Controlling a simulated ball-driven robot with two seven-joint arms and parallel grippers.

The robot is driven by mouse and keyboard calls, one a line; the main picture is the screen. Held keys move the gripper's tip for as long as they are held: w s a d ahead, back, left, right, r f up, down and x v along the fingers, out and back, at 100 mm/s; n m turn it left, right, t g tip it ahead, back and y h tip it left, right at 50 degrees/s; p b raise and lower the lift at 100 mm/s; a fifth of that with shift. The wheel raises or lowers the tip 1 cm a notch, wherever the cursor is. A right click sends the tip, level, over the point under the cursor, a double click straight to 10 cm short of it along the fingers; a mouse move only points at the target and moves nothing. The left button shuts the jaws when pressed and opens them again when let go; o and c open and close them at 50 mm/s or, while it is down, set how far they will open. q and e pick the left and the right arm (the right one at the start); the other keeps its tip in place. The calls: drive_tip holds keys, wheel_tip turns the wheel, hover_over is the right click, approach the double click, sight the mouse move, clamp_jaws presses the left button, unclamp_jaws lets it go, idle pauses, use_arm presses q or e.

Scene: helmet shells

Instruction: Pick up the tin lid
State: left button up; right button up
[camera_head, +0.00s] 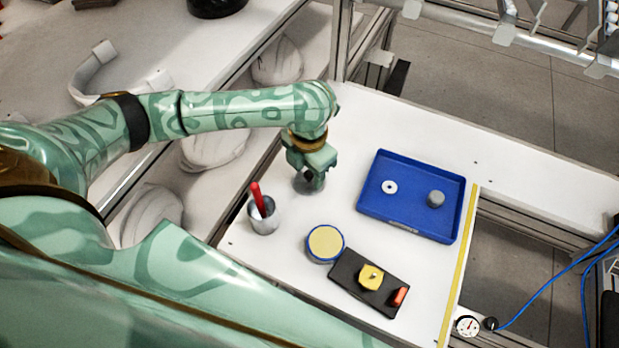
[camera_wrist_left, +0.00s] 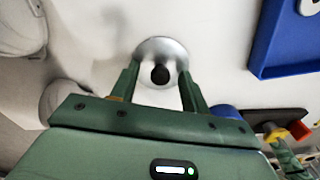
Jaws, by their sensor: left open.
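The tin lid (camera_wrist_left: 163,48) is a shiny silver disc with a black knob (camera_wrist_left: 160,74), lying on the white table. In the head view the lid (camera_head: 300,186) shows only in part under my left gripper (camera_head: 314,178). In the wrist view my left gripper (camera_wrist_left: 159,88) is open, with one finger on each side of the knob and a gap to it on both sides. I cannot tell exactly how high the fingertips are above the lid. A round blue tin (camera_head: 312,257) with a pale yellow top stands nearer on the table. My right gripper is not in view.
A metal cup (camera_head: 263,222) with a red-handled tool stands left of the tin. A blue tray (camera_head: 408,208) holds a white ring and a grey cylinder. A black board (camera_head: 345,272) bears a yellow block and a red piece. The table's left edge is close to the lid.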

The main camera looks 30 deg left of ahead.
use_arm(q)
clamp_jaws()
drive_tip(key=shift+r, duration=0.15)
